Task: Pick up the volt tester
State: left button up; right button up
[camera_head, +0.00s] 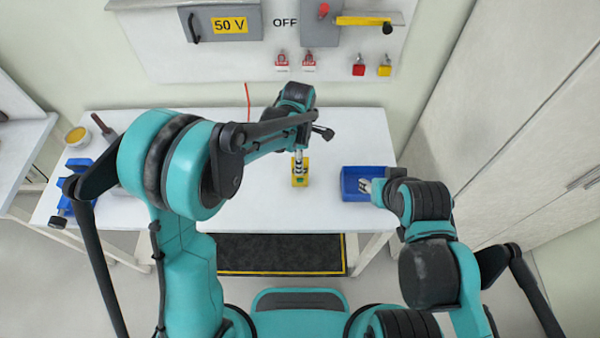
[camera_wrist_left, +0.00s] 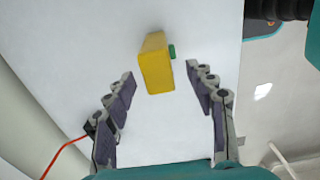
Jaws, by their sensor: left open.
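The volt tester appears to be the yellow block (camera_head: 300,180) with a small green part, on the white table below my left gripper. It also shows in the left wrist view as a yellow block (camera_wrist_left: 156,70) with a green knob at its side. My left gripper (camera_head: 299,158) is above it. In the left wrist view the fingers of my left gripper (camera_wrist_left: 160,76) are spread wide, with the yellow block between and just beyond the tips, apparently untouched. My right gripper (camera_head: 367,186) is at the blue bin; its finger opening is too small to judge.
The blue bin (camera_head: 355,172) stands on the table (camera_head: 340,130) at right. A thin red rod or lead (camera_head: 248,102) rises near the back edge. A yellow-topped round container (camera_head: 77,136) and a blue item (camera_head: 70,190) are at left. The wall panel (camera_head: 300,60) holds locks and a switch.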

pick_arm(q)
notch_tip(320, 180, down, 5)
jog(key=shift+w+d+r+b, duration=0.15)
jog(key=shift+r+b, duration=0.05)
jog(key=shift+b, duration=0.3)
jog(key=shift+r, duration=0.1)
grip_shut()
jog(key=shift+r, duration=0.1)
notch_tip(320, 180, up, 4)
jog(key=shift+d+r+p, duration=0.15)
jog(key=shift+r+p, duration=0.1)
jog(key=shift+p, duration=0.4)
jog(key=s+d+r+p, duration=0.1)
jog(key=s+d+r, duration=0.5)
jog(key=d, duration=0.3)
jog(key=shift+d+r, duration=0.15)
jog(key=shift+d, duration=0.25)
jog(key=shift+a, duration=0.1)
